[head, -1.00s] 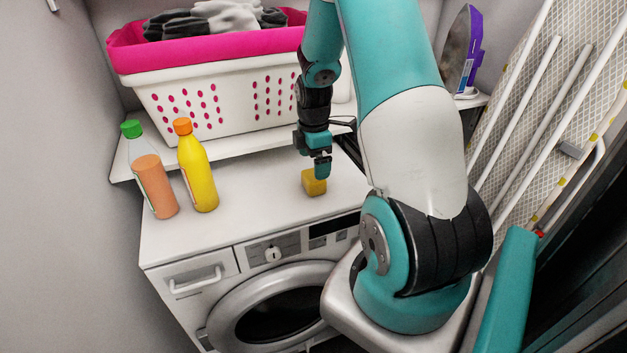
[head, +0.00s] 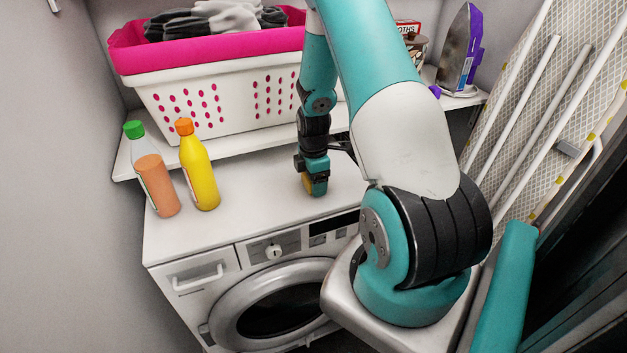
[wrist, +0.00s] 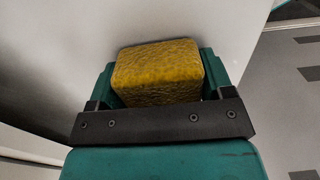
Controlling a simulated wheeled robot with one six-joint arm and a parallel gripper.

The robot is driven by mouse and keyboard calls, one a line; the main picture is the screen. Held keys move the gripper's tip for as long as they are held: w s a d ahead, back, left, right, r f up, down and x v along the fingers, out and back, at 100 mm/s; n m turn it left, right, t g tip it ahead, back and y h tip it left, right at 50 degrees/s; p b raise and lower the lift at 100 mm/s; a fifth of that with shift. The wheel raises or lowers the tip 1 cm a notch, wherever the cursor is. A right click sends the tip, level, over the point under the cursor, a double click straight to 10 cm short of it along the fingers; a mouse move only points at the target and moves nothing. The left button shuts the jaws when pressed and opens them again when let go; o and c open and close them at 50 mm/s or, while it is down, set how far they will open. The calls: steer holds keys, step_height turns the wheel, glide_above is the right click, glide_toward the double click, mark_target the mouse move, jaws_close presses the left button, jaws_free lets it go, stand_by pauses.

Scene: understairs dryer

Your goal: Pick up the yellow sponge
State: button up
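The yellow sponge (wrist: 160,72) is a block with a rough surface. In the wrist view it lies between the two teal fingers of my gripper (wrist: 158,75), one close along each side. I cannot tell whether both fingers press on it. In the head view my gripper (head: 316,188) points down at the white top of the washing machine (head: 250,215). There only a yellow-orange edge of the sponge (head: 307,184) shows beside the fingers; the rest is hidden. The sponge appears to be on or very near the machine's top.
An orange bottle with a green cap (head: 153,182) and a yellow bottle with an orange cap (head: 197,175) stand left of my gripper. A white and pink laundry basket (head: 215,95) is on the shelf behind. An iron (head: 457,55) stands at the right.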

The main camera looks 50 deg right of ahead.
steer(key=c, duration=0.4)
steer(key=shift+r, duration=0.15)
